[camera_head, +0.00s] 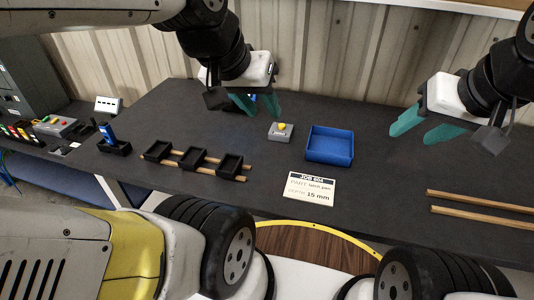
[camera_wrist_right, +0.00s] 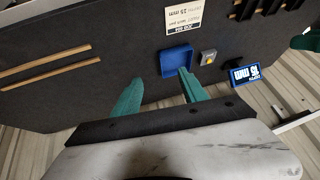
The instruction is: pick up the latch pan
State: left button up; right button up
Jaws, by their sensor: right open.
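Three small black open pans (camera_head: 193,158) sit in a row on two thin wooden rails on the dark bench; I cannot tell which of them, if any, is the latch pan. My left gripper (camera_head: 256,104) is open and empty above the back of the bench, beyond the pans. My right gripper (camera_head: 424,128) is open and empty above the right part of the bench; its two green fingers also show in the right wrist view (camera_wrist_right: 160,92).
A blue tray (camera_head: 330,159) and a grey box with a yellow button (camera_head: 281,131) stand mid-bench. A blue "15 mm" display (camera_wrist_right: 246,75) is at the back, mostly behind my left gripper. Two wooden rails (camera_head: 481,202) lie at right. A black holder with a blue tool (camera_head: 114,147) is at left.

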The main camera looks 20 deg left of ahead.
aim_at(229, 168)
jog(key=k+j+u, duration=0.2)
jog(key=j, duration=0.3)
jog(key=k+j+u, duration=0.15)
jog(key=j, duration=0.3)
jog(key=j+u, duration=0.2)
jog(key=j, duration=0.3)
